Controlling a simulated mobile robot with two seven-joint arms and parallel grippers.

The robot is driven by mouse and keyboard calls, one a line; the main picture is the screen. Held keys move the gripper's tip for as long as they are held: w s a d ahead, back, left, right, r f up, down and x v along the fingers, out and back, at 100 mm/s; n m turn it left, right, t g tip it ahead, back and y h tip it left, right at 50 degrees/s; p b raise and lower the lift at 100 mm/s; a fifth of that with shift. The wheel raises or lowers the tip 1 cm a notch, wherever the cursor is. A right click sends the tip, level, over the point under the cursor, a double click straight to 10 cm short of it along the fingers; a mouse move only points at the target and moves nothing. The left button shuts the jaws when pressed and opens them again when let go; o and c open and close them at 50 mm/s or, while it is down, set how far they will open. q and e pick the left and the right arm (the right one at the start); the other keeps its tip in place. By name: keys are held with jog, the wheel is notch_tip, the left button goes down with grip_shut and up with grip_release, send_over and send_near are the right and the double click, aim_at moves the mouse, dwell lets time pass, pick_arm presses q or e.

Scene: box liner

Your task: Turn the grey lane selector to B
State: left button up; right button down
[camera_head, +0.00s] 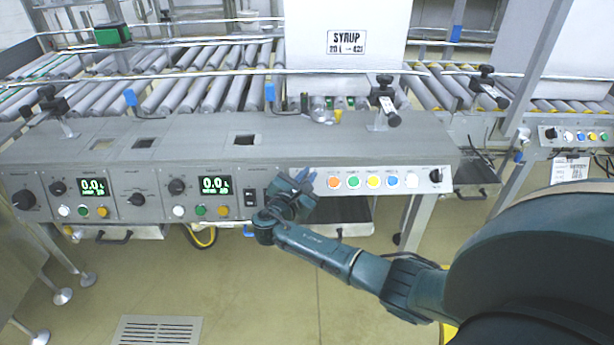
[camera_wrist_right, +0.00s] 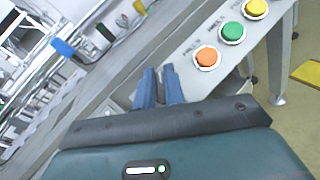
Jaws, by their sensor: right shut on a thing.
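My right gripper (camera_head: 303,178) reaches the front of the grey control panel (camera_head: 120,160), just left of the orange button (camera_head: 334,182). It also shows in the wrist view (camera_wrist_right: 159,78), where its two blue fingers are close together, shut with a narrow gap on the lane selector. The fingers and hand hide almost all of the selector. Its pointer and the lane letters cannot be read, so I cannot tell which lane it points to. My left gripper is not in view.
Green (camera_head: 353,181), yellow (camera_head: 373,181) and blue (camera_head: 392,181) buttons and a black knob (camera_head: 435,175) sit to the right. Black switches (camera_head: 250,197) and a display (camera_head: 215,184) are to the left. A white SYRUP box (camera_head: 345,20) stands on the rollers behind.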

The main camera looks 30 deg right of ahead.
jog(key=shift+a+f+m+g, duration=0.15)
jog(key=shift+f+m+g, duration=0.1)
jog(key=shift+m+g, duration=0.3)
jog(key=shift+a+f+m+g, duration=0.15)
jog(key=shift+f+m+g, duration=0.05)
jog(key=shift+m+g, duration=0.3)
jog(key=c, duration=1.5)
grip_release()
jog(key=shift+r+m, duration=0.1)
jog(key=shift+m, duration=0.15)
jog(key=shift+d+r, duration=0.1)
